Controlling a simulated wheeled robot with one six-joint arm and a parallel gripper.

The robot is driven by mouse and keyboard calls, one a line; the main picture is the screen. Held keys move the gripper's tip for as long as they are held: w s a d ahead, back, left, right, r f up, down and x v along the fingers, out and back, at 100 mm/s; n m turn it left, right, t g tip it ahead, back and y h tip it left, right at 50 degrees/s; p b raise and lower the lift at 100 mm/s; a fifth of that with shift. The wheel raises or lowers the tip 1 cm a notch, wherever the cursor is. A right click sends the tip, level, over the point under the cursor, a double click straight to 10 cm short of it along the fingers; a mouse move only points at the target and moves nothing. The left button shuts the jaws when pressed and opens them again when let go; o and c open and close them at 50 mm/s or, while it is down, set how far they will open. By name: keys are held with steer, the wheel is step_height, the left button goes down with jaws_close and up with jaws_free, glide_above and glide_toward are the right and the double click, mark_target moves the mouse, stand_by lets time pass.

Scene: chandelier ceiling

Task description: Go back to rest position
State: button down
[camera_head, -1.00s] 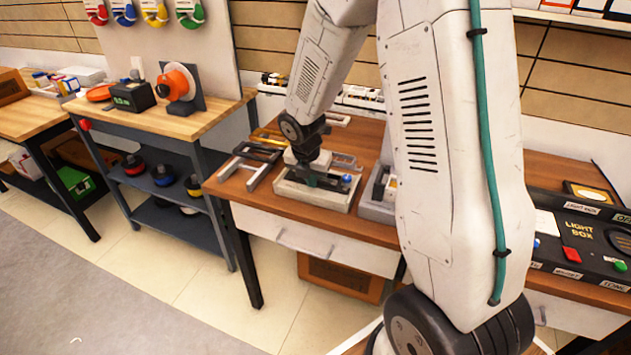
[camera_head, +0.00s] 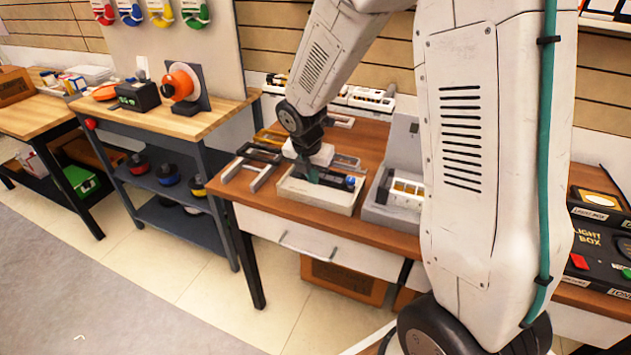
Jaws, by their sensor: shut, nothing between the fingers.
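My gripper (camera_head: 308,172) is at the end of my white arm, low over a pale tray (camera_head: 320,200) on the brown wooden table (camera_head: 290,222). The gripper is small and dark in the picture; it looks shut, with nothing seen between its fingers. The tray holds a dark item with a blue part (camera_head: 350,183). Whether the fingertips touch the tray's contents, I cannot tell. My arm's upper links cover much of the table's right side.
A grey box with a pale insert (camera_head: 408,190) stands right of the tray. Metal frames (camera_head: 255,165) lie to its left. A black light box (camera_head: 597,245) is at the far right. A bench with an orange reel (camera_head: 180,85) stands left. The floor in front is clear.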

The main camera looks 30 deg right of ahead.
steer(key=w+a+v, duration=0.1)
steer(key=v, duration=0.5)
steer(key=s+a+r+m, duration=0.1)
steer(key=s+r+m, duration=0.3)
steer(key=s+m, duration=0.4)
steer(key=s+r+m+y, duration=0.1)
steer(key=s+r+m, duration=0.3)
steer(key=s+m, duration=0.5)
steer(key=s+a+r+m+y, duration=0.1)
steer(key=s+r+m, duration=0.4)
steer(key=s+m, duration=0.3)
steer(key=s, duration=0.4)
steer(key=shift+s+a+m, duration=0.2)
steer(key=shift+a+m, duration=0.1)
steer(key=shift+a, duration=0.1)
